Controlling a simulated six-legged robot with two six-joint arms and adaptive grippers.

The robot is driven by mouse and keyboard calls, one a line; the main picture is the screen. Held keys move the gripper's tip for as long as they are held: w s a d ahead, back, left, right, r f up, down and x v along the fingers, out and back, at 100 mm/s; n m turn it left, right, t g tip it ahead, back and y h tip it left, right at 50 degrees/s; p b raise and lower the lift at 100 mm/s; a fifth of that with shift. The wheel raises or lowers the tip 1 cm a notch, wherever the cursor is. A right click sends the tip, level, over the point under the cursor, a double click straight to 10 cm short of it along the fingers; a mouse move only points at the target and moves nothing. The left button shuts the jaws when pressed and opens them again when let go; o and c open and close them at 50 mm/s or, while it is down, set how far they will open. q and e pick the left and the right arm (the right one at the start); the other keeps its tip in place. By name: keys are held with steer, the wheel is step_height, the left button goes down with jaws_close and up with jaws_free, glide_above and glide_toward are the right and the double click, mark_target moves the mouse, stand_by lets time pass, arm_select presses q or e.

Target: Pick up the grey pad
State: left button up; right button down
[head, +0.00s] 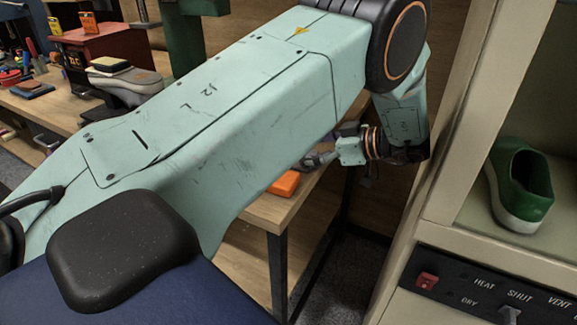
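My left arm crosses the view from the lower left to the upper right and bends down. Its small, partly hidden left gripper (310,160) is over the right part of the workbench, just above an orange block (284,183). Whether its fingers are open or shut is too small to tell. I cannot make out the grey pad for certain. Small dark flat pieces (32,90) lie farther left. My arm hides much of the bench. My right gripper is not in view.
The wooden workbench (45,110) runs behind my arm. A red box (105,45) stands at its back left. At the right, a cream cabinet (450,215) holds a green shoe (522,180) above a switch panel (490,290); its edge is close to my arm.

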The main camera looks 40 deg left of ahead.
arm_select(q)
steer(key=shift+w+b, duration=0.75)
steer(key=shift+b, duration=0.35)
steer(key=shift+r+x, duration=0.25)
steer(key=shift+x, duration=0.85)
steer(key=b+x, duration=0.1)
steer(key=x, duration=0.1)
steer(key=s+b+x, duration=0.1)
steer(key=x, duration=0.2)
steer(key=shift+s+a, duration=0.1)
steer(key=shift+a, duration=0.1)
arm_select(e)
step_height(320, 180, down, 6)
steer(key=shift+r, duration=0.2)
arm_select(q)
steer(key=shift+d, duration=0.1)
steer(key=shift+c, duration=0.3)
steer(key=c, duration=1.3)
